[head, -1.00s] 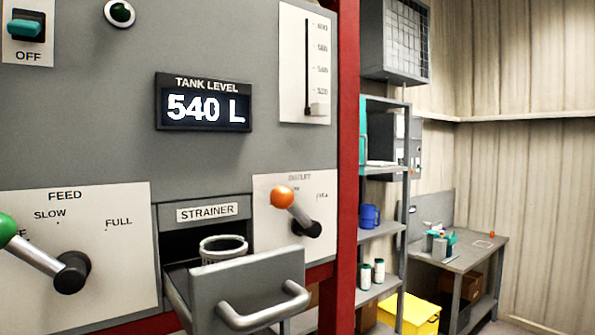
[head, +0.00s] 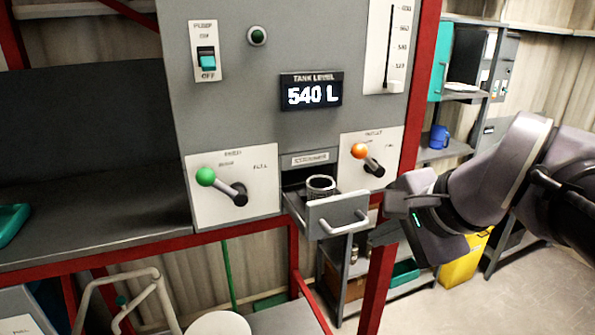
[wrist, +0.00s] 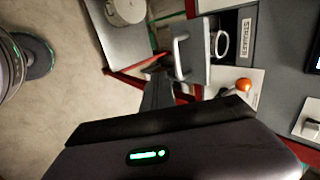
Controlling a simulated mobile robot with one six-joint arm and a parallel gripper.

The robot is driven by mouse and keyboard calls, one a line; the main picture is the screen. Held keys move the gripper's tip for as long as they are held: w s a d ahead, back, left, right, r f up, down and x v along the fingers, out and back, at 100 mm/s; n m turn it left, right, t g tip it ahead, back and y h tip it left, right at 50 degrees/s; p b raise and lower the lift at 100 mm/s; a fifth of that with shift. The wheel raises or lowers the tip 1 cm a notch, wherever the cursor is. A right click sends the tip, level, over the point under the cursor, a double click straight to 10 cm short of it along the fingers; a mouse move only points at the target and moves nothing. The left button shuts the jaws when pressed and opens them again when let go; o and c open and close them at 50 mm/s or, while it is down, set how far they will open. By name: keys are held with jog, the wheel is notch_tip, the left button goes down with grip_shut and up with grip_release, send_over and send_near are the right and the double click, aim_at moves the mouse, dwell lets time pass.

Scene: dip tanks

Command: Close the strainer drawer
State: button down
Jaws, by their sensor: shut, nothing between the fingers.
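The strainer drawer (head: 322,213) stands pulled out of the grey panel, below the STRAINER label (head: 310,159). It has a grey front with a bar handle (head: 345,222). A round strainer basket (head: 320,184) sits inside. In the wrist view, the drawer front (wrist: 194,62), handle (wrist: 177,52) and basket rim (wrist: 222,43) show at the upper middle. My gripper (head: 381,234) is just right of the drawer front in the head view, its fingers shut and empty. In the wrist view, its dark fingers (wrist: 157,90) are close to the handle's lower end; I cannot tell the exact gap.
The orange-knobbed outlet lever (head: 360,151) is right above the drawer; the green-knobbed feed lever (head: 206,177) is to its left. A red frame post (head: 378,290) stands close to my gripper. A shelf (head: 445,152) and yellow bin (head: 464,262) are behind at right.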

aim_at(329, 188)
jog(key=w, duration=0.1)
jog(key=w+a+f, duration=0.1)
jog(key=w, duration=0.1)
jog(key=w+f, duration=0.1)
jog(key=shift+w+a, duration=0.35)
jog(key=shift+w, duration=0.05)
jog(key=w+a+p, duration=0.1)
jog(key=w, duration=0.3)
jog(key=w+a, duration=0.2)
jog(key=w, duration=0.3)
jog(key=w+a+p, duration=0.1)
jog(key=w, duration=0.3)
jog(key=shift+w+a+p, duration=0.15)
jog(key=shift+p, duration=0.15)
